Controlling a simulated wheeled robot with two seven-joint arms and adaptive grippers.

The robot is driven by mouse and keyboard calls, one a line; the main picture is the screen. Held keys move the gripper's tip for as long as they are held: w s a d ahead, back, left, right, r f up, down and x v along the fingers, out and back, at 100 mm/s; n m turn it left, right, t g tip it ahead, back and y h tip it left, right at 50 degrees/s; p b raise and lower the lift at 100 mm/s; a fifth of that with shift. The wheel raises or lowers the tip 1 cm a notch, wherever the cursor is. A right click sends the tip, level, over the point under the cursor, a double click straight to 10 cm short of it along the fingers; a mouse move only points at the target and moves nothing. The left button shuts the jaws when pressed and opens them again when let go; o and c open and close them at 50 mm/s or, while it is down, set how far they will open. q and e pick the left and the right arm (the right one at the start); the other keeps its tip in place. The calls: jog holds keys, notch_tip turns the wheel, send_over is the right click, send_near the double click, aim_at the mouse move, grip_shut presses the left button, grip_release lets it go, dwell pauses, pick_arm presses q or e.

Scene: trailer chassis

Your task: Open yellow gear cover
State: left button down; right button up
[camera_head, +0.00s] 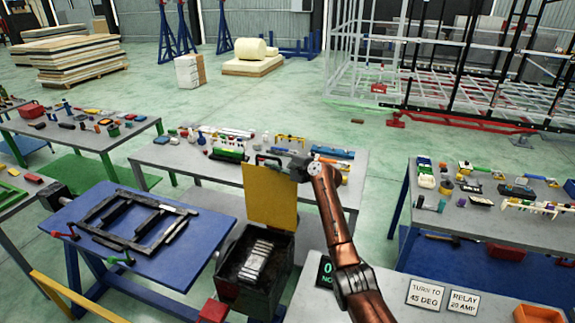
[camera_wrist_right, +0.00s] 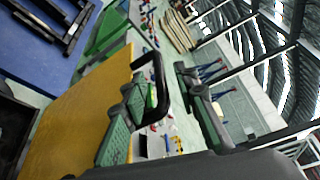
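The yellow gear cover (camera_head: 270,197) stands upright at the back of a dark open-topped box (camera_head: 255,268), with pale metal parts showing inside. In the right wrist view, the yellow panel (camera_wrist_right: 82,118) fills the lower left, and a black loop handle (camera_wrist_right: 160,78) sticks out from its edge. My right gripper (camera_head: 279,161) is at the cover's top edge. In the wrist view its fingers (camera_wrist_right: 163,88) are spread apart, with the handle close to the green-padded finger; whether they touch is unclear. My left gripper is not in view.
A blue table (camera_head: 190,262) with a black frame (camera_head: 130,222) stands left of the box. A grey table (camera_head: 215,170) with small parts is behind the cover. To the right are a panel with signs (camera_head: 427,293) and another parts table (camera_head: 500,225).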

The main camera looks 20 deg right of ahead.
jog(key=v, duration=0.9)
jog(key=shift+d, duration=0.15)
